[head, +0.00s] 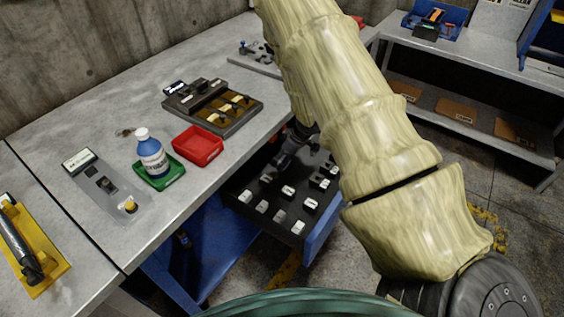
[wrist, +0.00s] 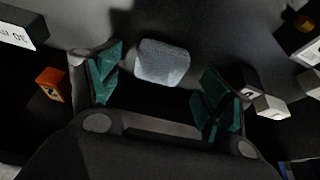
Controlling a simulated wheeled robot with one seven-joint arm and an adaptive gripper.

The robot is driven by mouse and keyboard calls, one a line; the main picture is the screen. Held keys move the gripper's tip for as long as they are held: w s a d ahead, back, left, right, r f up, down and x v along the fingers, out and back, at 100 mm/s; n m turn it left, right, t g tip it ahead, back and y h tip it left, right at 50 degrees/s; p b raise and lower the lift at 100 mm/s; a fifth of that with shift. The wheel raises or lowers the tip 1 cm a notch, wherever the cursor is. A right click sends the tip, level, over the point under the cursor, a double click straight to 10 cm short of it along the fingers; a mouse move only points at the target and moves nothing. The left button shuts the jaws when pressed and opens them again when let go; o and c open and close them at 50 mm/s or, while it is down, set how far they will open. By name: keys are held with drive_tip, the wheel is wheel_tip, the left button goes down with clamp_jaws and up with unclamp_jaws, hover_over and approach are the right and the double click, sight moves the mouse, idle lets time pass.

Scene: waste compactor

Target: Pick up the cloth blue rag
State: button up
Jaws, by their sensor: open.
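My gripper (wrist: 160,90) is open, with green-padded fingers spread wide in the wrist view. A pale grey-blue, soft-edged pad (wrist: 162,63) lies just beyond the fingertips, roughly centred between them and not held. It may be the cloth blue rag, but its colour is dull in the shade and I cannot be sure. In the head view my gripper (head: 290,150) is dark and reaches down over the back of an open drawer (head: 238,182). My arm hides part of the drawer, and I cannot make out the rag there.
Several small labelled blocks sit in the drawer; an orange block (wrist: 51,83) and a white block (wrist: 271,107) lie beside the fingers. On the bench (head: 75,125) are a red tray (head: 197,146), a blue-and-white bottle (head: 151,155) in a green tray (head: 160,180), and a dark organiser (head: 235,122).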

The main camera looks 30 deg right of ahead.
drive_tip(key=shift+x, duration=0.8)
drive_tip(key=shift+c, duration=0.2)
drive_tip(key=c, duration=1)
drive_tip(key=shift+c, duration=0.2)
